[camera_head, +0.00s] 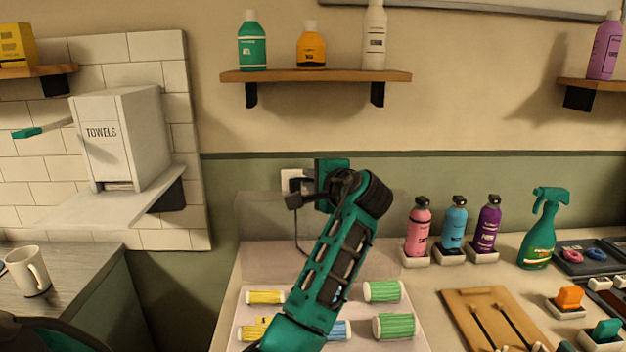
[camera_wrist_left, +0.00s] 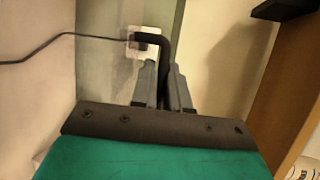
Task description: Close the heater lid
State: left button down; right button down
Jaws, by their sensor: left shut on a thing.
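The heater tray (camera_head: 420,335) stands on the counter below my left arm, holding yellow, blue and green rollers (camera_head: 383,291). Its pale, see-through lid (camera_head: 265,215) stands raised at the back, near the wall. My left gripper (camera_head: 304,194) is at the lid's top edge, shut on a black bar that looks like the lid handle (camera_head: 292,202). In the left wrist view the black handle (camera_wrist_left: 165,50) runs between the closed fingers (camera_wrist_left: 164,85) and bends left. My arm hides part of the tray and lid. My right gripper is out of view.
A wall outlet (camera_head: 291,179) with a hanging black cord is behind the lid. Several bottles (camera_head: 453,224) and a green sprayer (camera_head: 541,230) stand right of the tray, behind a wooden board (camera_head: 470,305). A shelf (camera_head: 315,75) is above.

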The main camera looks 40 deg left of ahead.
pick_arm(q)
jog(key=shift+s+d, duration=0.1)
jog(key=shift+s+d, duration=0.15)
jog(key=s+d+f+n+t+y, duration=0.1)
jog(key=s+d+f+y, duration=0.1)
jog(key=s+d, duration=0.6)
jog(key=shift+s+d, duration=0.25)
jog(key=shift+s, duration=0.8)
jog(key=c, duration=1.5)
grip_release()
jog(key=shift+d, duration=0.1)
jog(key=shift+f, duration=0.1)
